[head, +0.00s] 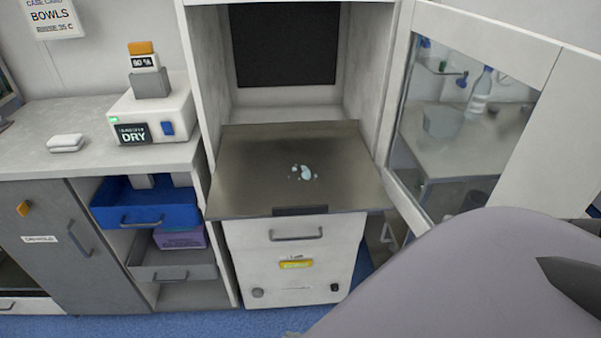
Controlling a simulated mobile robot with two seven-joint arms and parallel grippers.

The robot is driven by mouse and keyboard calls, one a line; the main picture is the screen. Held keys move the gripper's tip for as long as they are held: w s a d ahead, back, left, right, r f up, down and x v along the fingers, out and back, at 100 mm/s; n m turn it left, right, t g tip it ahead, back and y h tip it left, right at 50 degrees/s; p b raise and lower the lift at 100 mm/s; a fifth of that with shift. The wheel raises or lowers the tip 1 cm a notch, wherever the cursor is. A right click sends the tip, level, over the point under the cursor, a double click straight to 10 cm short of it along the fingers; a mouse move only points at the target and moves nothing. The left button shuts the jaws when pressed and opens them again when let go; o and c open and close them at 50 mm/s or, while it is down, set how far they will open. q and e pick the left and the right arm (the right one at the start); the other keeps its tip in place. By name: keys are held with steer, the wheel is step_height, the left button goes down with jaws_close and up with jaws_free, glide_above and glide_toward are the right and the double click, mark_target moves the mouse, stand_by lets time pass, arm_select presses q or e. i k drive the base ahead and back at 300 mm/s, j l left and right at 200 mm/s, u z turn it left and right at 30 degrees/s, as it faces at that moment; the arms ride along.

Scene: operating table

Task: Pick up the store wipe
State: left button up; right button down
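A small white folded stack (66,143), which looks like the wipe, lies on the grey counter (30,160) at the left, to the left of a white device (155,110). Nothing touches it. Neither of my grippers can be made out. A large grey rounded shape, which looks like part of my own arm, fills the lower right.
A steel worktop (240,170) with a small pale wet spill (305,172) is in the middle. A glass door (465,110) stands open at right. A blue drawer (148,207) sticks out below the counter. Blue floor shows in front.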

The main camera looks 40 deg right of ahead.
mark_target(65, 143)
steer(key=i+j+z, duration=0.1)
steer(key=i+j, duration=0.15)
steer(key=i+j+z, duration=0.1)
steer(key=j, duration=0.25)
steer(key=i+j+z, duration=0.1)
steer(key=i+j, duration=0.4)
steer(key=j, duration=0.15)
steer(key=i+j+z, duration=0.15)
steer(key=j, duration=0.2)
steer(key=i+j+z, duration=0.1)
steer(key=i+j, duration=0.15)
steer(key=i+j+z, duration=0.1)
steer(key=j, duration=0.4)
steer(key=i, duration=0.05)
